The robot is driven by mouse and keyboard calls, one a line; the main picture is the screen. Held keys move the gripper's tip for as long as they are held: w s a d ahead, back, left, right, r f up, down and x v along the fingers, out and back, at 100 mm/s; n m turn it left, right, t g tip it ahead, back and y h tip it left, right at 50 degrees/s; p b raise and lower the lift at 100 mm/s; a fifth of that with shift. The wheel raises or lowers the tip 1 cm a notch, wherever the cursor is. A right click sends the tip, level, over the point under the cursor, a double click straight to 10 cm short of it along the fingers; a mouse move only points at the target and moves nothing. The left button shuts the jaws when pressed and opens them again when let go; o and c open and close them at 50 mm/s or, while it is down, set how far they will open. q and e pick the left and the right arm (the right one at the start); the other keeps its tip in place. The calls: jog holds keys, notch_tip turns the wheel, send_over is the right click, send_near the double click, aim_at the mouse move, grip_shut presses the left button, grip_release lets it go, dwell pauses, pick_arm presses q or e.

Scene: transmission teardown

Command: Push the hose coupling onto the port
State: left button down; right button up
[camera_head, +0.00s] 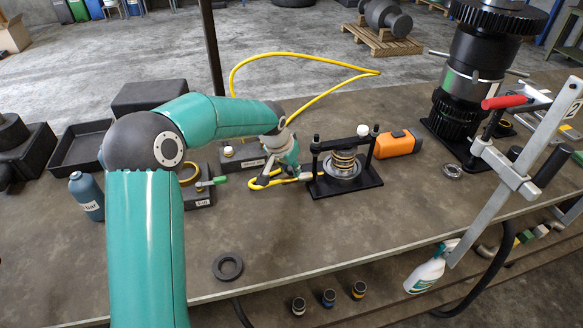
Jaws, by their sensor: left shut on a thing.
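My left arm comes in from the left and ends in my left gripper (271,179), low over the middle of the bench. It is shut on the end of the yellow hose (300,58), where the coupling sits; the gripper largely hides the coupling. The hose loops from there over the back of the bench. My right gripper is not in view.
A black press frame with a coil spring (343,165) stands close right of the gripper. A blue bottle (87,197) and a black tray (78,150) are left. The front middle is mostly clear, except a dark ring (228,277).

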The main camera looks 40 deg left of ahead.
aim_at(302, 175)
pick_arm(q)
jog(key=shift+w+d+b, duration=0.6)
jog(key=shift+w+d, duration=0.2)
jog(key=shift+w, duration=0.2)
jog(key=shift+w+d, duration=0.25)
jog(key=shift+s+a+r, duration=0.1)
jog(key=shift+s, duration=0.05)
jog(key=c, duration=1.1)
grip_release()
jog(key=shift+o, duration=1)
jog(key=shift+w, duration=0.2)
jog(key=shift+s, duration=0.2)
jog(key=v, duration=1.1)
jog(key=shift+r, duration=0.4)
jog(key=shift+s, duration=0.1)
